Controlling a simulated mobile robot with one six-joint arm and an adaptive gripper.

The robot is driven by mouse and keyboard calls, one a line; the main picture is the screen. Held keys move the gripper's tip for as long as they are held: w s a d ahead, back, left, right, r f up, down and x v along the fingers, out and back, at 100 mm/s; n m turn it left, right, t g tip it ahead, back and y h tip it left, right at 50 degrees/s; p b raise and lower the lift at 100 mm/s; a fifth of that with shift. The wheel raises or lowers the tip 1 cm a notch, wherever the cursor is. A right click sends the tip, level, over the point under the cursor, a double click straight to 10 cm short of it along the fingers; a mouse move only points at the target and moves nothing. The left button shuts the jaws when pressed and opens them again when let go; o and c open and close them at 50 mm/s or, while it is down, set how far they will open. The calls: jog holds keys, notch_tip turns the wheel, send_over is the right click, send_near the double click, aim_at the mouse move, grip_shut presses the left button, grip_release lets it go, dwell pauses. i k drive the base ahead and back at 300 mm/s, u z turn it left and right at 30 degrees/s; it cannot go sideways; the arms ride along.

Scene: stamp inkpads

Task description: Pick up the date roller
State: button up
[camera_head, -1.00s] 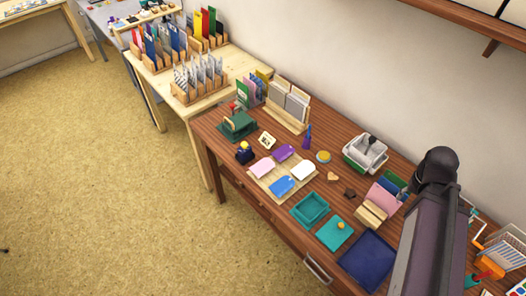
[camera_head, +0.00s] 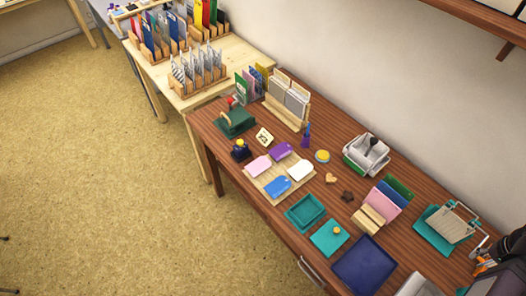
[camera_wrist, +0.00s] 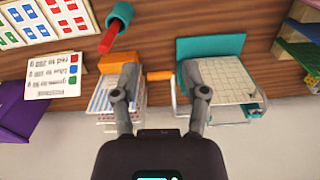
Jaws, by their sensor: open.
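I cannot say for certain which item is the date roller. A red-handled tool with a teal cylindrical head (camera_wrist: 117,24) looks the likeliest; it lies on the table ahead of my left finger in the wrist view. My gripper (camera_wrist: 160,82) is open, its fingers apart above the table edge. A short orange handle (camera_wrist: 160,75) shows between the fingertips; I cannot tell whether they touch it. The right finger overlaps a teal board with a cream gridded plate and metal frame (camera_wrist: 228,82). The left finger overlaps a stack of printed sheets (camera_wrist: 104,95).
A sheet with red, blue and green squares (camera_wrist: 52,77) and a purple item (camera_wrist: 22,115) lie at left. Coloured cards (camera_head: 383,200) stand in a wooden holder. A navy pad (camera_head: 364,264) lies near the front edge. A wall shelf (camera_head: 485,18) hangs above.

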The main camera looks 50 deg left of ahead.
aim_at(239, 152)
jog(key=z, duration=0.05)
jog(key=k, duration=0.1)
jog(key=z, duration=1.75)
jog(key=k, duration=2.95)
jog(key=u, duration=0.25)
